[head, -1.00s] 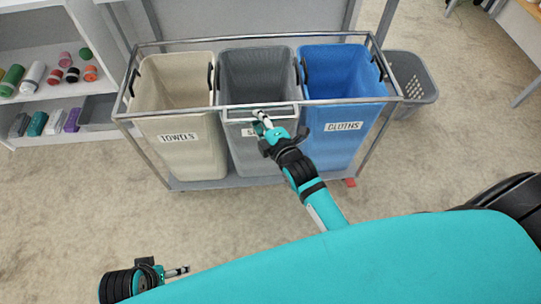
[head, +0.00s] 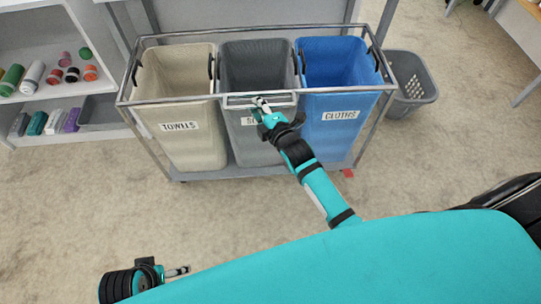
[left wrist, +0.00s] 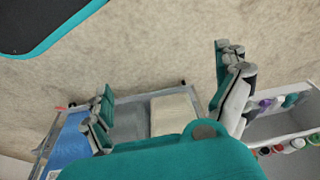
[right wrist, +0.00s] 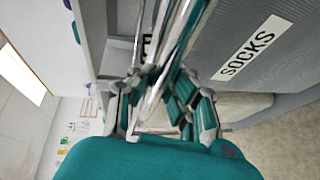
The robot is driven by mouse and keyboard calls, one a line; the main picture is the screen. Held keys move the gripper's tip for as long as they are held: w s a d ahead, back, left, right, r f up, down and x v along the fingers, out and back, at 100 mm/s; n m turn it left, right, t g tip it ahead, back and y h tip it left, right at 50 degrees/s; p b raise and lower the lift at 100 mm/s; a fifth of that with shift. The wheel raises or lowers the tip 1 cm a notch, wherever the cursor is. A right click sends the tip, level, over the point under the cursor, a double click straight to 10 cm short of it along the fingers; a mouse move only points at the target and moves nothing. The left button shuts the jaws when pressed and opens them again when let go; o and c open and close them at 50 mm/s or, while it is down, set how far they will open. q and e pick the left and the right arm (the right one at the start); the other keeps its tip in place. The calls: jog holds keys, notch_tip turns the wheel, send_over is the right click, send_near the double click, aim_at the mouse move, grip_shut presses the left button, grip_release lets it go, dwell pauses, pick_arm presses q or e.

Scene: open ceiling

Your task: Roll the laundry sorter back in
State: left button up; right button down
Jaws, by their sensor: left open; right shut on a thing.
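The laundry sorter (head: 168,101) is a grey metal frame holding a beige towels bin (head: 190,150), a grey socks bin (head: 250,152) and a blue cloths bin (head: 330,135). My right gripper (head: 261,104) is shut on the sorter's front handle, at the middle of the top rail. In the right wrist view the metal bar runs between the fingers (right wrist: 160,100), beside the SOCKS label (right wrist: 243,48). My left gripper (head: 178,271) is open and empty, low at the left, apart from the sorter. Its spread fingers show in the left wrist view (left wrist: 163,90).
A white shelf (head: 50,98) with bottles and rolls stands left of the sorter. A grey perforated basket (head: 411,88) stands on the floor at its right. A small red mark (head: 347,173) lies by the right front corner. The carpet in front is clear.

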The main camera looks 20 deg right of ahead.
aim_at(258, 95)
jog(key=w, duration=0.2)
jog(key=w+d, duration=0.1)
jog(key=w, duration=0.1)
jog(key=shift+b, duration=0.3)
pick_arm(q)
jog(key=r, duration=0.2)
jog(key=shift+w+r, duration=0.2)
jog(key=shift+r, duration=0.15)
jog(key=shift+a+f, duration=0.1)
pick_arm(e)
jog(key=shift+w+d+r, duration=0.1)
